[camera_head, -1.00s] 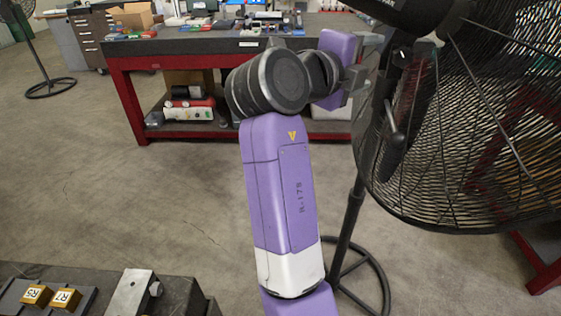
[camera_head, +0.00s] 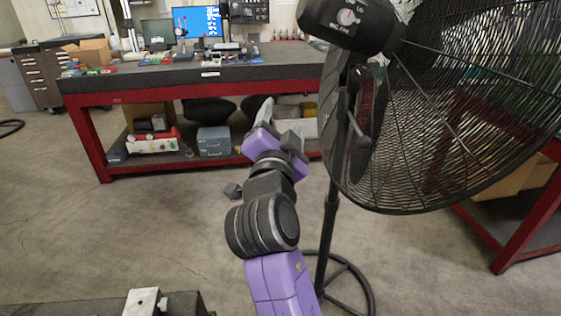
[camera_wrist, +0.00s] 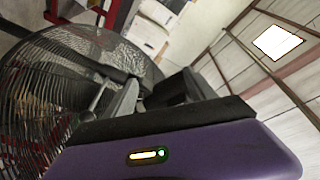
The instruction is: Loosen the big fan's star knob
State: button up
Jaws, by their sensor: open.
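A dark bracket with a lever-like part (camera_head: 358,138) joins the pole and the cage. I cannot make out the star knob clearly there. My gripper (camera_head: 278,122) is open and empty, left of the pole and apart from the fan in the head view. In the wrist view the fingers of my gripper (camera_wrist: 155,92) point up past the cage (camera_wrist: 50,95), which lies at the left.
A red-framed workbench (camera_head: 210,88) with a monitor and tools stands behind my gripper. Its lower shelf holds a grey box (camera_head: 213,142). A dark bench edge (camera_head: 185,303) is at the lower left. The floor between is clear.

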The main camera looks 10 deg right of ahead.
jog(key=s+f+n+t+y, duration=0.1)
jog(key=s+f+n+y, duration=0.2)
jog(key=f+n, duration=0.3)
jog(key=shift+s+a+f+y, duration=0.2)
jog(key=shift+s+a+y, duration=0.1)
jog(key=shift+s, duration=0.2)
